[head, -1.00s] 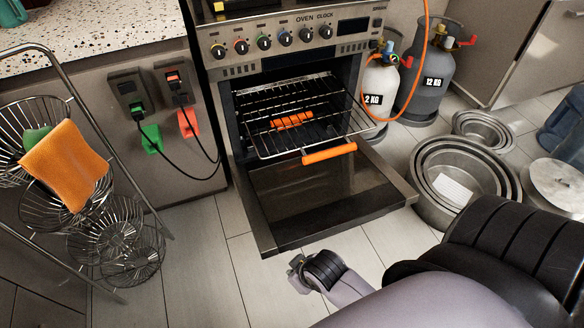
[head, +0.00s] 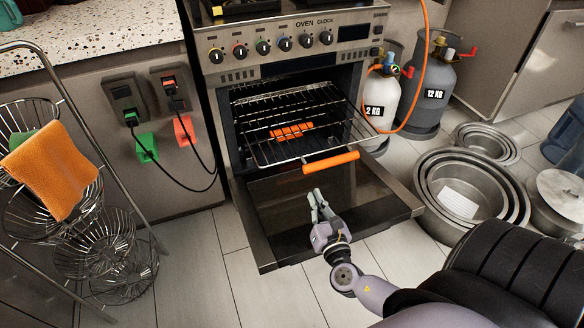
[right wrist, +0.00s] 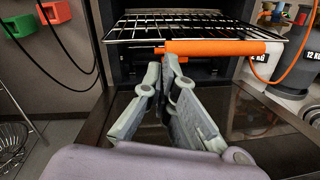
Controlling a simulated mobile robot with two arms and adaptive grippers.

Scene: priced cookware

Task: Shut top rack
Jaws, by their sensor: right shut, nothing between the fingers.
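The top rack (head: 271,151) is a wire rack pulled partway out of the oven, above the lowered oven door (head: 262,205). An orange handle (head: 331,162) runs along its front edge; the rack also shows in the right wrist view (right wrist: 137,33), with its orange handle (right wrist: 225,47) ahead of the fingers. A second orange handle (head: 291,131) sits deeper inside the oven, seen through the wires. My right gripper (head: 316,194) is shut and empty, over the open door, in front of and below the front handle. In the right wrist view its fingers (right wrist: 166,72) point at the handle. My left gripper is out of view.
The oven door hangs open and flat below the rack. Gas cylinders (head: 431,98) with an orange hose stand right of the oven. Stacked metal pans (head: 425,190) lie on the floor at right. A wire basket stand (head: 92,140) with an orange cloth (head: 50,168) is at left.

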